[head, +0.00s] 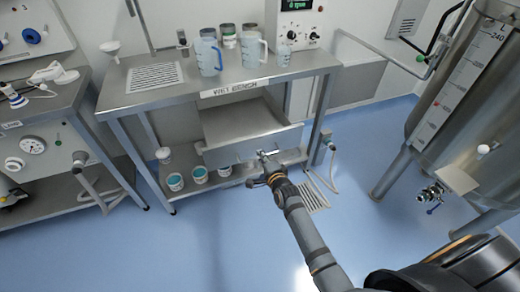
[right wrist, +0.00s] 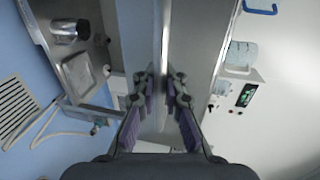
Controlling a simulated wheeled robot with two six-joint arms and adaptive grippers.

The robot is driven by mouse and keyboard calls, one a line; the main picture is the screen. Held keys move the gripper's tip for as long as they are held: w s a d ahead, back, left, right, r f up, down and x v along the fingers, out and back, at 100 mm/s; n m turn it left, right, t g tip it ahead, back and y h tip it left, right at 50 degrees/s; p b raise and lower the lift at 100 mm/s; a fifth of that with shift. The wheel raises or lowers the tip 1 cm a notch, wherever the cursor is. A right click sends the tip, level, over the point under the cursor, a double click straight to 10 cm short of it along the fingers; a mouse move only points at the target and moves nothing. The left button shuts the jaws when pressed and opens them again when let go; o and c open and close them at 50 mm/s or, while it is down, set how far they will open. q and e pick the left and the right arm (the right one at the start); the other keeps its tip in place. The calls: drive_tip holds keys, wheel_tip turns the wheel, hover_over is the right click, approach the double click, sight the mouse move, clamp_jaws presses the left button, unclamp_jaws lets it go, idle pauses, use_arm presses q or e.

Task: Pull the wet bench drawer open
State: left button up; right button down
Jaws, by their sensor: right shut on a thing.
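The wet bench (head: 140,98) stands at centre in the head view, with a "WET BENCH" label on its front edge. Its drawer (head: 240,118) sticks out below the worktop, and its bare grey inside shows. My right gripper (head: 266,156) is at the lower front of the drawer, shut on the drawer handle (head: 238,162). In the right wrist view, my two purple-padded fingers (right wrist: 160,80) stand on either side of a thin strip at the drawer front. The exact contact on the handle is hard to see. My left gripper is not in view.
Blue-tinted jugs (head: 208,55) stand on the worktop. White tubs with blue contents (head: 175,182) sit on the lower shelf. A large steel tank (head: 455,100) stands at the right. Blue floor (head: 350,160) is clear between bench and tank.

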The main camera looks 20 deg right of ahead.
drive_tip(key=shift+s+r, duration=0.1)
drive_tip(key=shift+s, duration=0.25)
drive_tip(key=c, duration=1.4)
unclamp_jaws()
drive_tip(key=shift+c, duration=0.2)
drive_tip(key=v, duration=1.2)
